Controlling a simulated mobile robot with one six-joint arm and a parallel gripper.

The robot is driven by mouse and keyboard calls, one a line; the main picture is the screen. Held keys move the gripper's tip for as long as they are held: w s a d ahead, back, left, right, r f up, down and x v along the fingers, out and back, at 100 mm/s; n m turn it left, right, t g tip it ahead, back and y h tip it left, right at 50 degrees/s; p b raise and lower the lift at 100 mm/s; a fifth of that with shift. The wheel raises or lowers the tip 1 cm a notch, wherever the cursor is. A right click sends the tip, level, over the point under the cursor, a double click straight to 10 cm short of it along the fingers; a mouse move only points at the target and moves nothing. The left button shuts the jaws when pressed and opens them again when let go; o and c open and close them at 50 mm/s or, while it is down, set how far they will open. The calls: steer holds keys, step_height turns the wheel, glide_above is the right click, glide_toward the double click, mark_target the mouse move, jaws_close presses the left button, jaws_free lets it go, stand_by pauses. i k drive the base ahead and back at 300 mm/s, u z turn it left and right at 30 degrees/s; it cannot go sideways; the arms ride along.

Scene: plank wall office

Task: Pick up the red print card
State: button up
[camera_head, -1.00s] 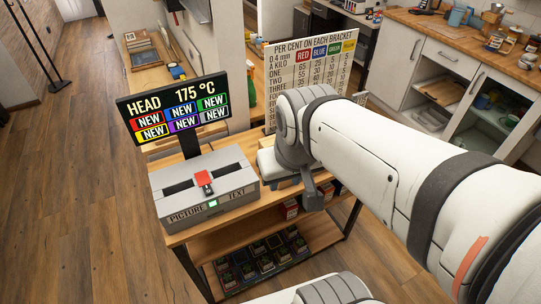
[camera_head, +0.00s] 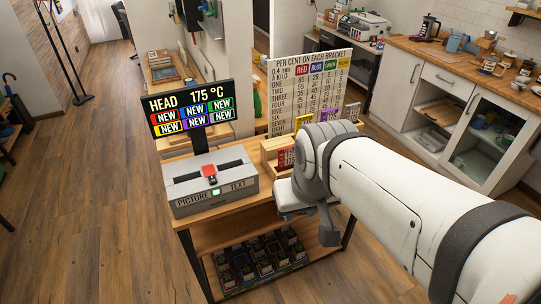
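Red printed pieces (camera_head: 286,158) show at a wooden holder (camera_head: 268,150) on the small table, right of the grey printer; I cannot tell whether one is the red print card. A yellow card (camera_head: 303,122) and a purple card (camera_head: 327,114) stand behind. My arm comes in from the right and covers part of the tabletop. My gripper (camera_head: 328,232) hangs at its end, in front of the table's right part; its fingertips are not clear. I see nothing held in it.
The grey printer (camera_head: 210,188), with a red piece on top, stands on the table's left under a screen (camera_head: 192,108). A percentage chart board (camera_head: 310,85) rises behind. A lower shelf holds several small boxes (camera_head: 262,262). Floor at left is clear.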

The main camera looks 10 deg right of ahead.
mark_target(286, 158)
steer(key=z, duration=0.1)
steer(key=i, duration=0.95)
steer(key=u, duration=0.05)
